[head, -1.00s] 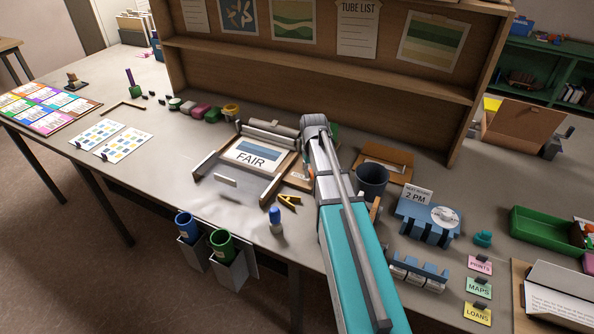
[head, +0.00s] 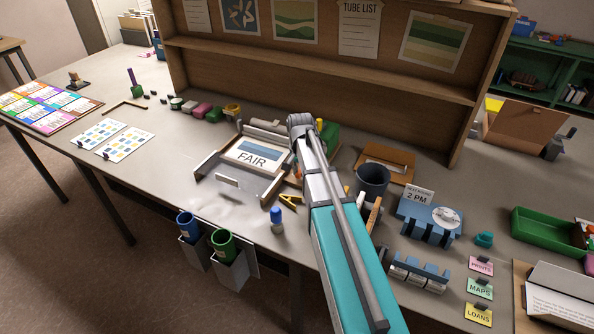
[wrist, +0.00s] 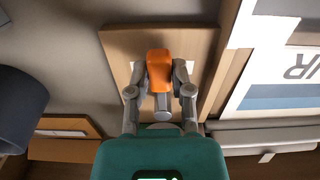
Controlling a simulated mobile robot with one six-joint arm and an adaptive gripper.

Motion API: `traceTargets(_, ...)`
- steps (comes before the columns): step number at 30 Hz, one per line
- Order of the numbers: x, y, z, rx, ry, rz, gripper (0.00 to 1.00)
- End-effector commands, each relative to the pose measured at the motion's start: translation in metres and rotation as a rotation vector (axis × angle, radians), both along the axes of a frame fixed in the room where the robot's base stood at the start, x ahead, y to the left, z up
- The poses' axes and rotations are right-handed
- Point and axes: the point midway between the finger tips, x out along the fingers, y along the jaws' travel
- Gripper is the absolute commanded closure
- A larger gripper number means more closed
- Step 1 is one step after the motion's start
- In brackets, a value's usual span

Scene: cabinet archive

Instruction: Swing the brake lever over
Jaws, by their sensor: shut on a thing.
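The brake lever's orange grip (wrist: 159,70) shows in the wrist view above a pale wooden board (wrist: 117,45). My gripper (wrist: 160,75) has its two grey fingers closed on either side of the orange grip. A grey rod-like part shows just below the grip, between the fingers. The board lies beside the frame with the FAIR sheet (wrist: 285,95), which also shows in the head view (head: 252,157). In the head view my arm hides the lever and my fingers.
A dark cup (head: 373,180) and a wooden tray (head: 400,158) stand right of my arm. A green object (head: 331,135) is partly hidden behind it. A blue-topped stamp (head: 277,217) and a yellow A-shaped piece (head: 290,200) lie to its left. A shelf board (head: 320,75) rises behind.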

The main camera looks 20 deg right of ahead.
Motion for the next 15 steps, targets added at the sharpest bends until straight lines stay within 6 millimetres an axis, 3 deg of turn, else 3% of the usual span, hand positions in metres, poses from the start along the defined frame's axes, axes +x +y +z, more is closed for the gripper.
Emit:
traceTargets(1,0.0013,0.0006,-0.0001,0.000,0.000,-0.014,0.68)
traceTargets(6,0.0006,0.0002,-0.0001,0.000,0.000,-0.009,0.37)
traceTargets(15,0.0004,0.0002,0.0000,0.000,0.000,-0.008,0.37)
